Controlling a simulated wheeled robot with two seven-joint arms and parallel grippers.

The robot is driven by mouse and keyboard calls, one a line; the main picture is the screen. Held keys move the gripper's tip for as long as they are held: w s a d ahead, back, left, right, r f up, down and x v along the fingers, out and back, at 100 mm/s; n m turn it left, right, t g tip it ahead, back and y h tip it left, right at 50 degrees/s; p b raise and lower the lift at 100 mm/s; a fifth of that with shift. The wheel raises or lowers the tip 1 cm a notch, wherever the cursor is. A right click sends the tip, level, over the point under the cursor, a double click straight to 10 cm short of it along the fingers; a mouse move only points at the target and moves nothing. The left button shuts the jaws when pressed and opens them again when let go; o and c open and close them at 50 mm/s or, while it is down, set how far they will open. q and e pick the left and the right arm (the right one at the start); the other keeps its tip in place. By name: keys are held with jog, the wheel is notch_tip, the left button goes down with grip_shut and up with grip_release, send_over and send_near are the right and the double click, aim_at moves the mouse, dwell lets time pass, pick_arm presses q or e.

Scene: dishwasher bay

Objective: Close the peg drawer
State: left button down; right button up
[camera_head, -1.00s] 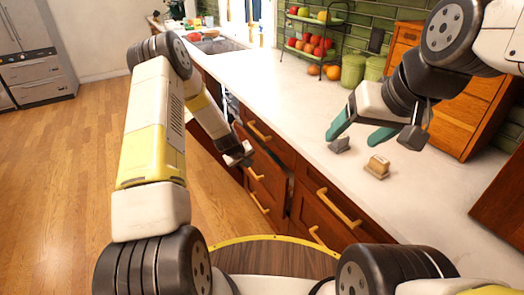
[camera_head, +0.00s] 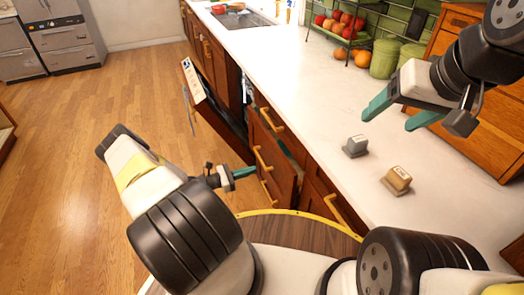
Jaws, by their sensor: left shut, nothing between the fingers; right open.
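A wooden drawer (camera_head: 281,165) in the cabinet run stands partly pulled out, with a dark gap along its top edge; its wooden handle (camera_head: 271,121) faces the floor side. I cannot read a label, so I cannot tell for sure that it is the peg drawer. My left gripper (camera_head: 243,172) is shut and empty, just left of the drawer fronts near a lower handle (camera_head: 262,159); contact cannot be told. My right gripper (camera_head: 393,112) is open and empty above the countertop.
The dishwasher door (camera_head: 222,132) hangs open beyond the drawers, with a labelled panel (camera_head: 193,80) at its end. A grey block (camera_head: 355,146) and a tan block (camera_head: 397,181) sit on the white countertop (camera_head: 300,85). Wooden floor (camera_head: 80,130) is free at left.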

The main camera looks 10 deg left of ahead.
aim_at(282, 161)
pick_arm(q)
jog(key=x, duration=1.1)
jog(key=shift+w, duration=0.1)
jog(key=shift+d, duration=0.15)
jog(key=shift+x, duration=2.35)
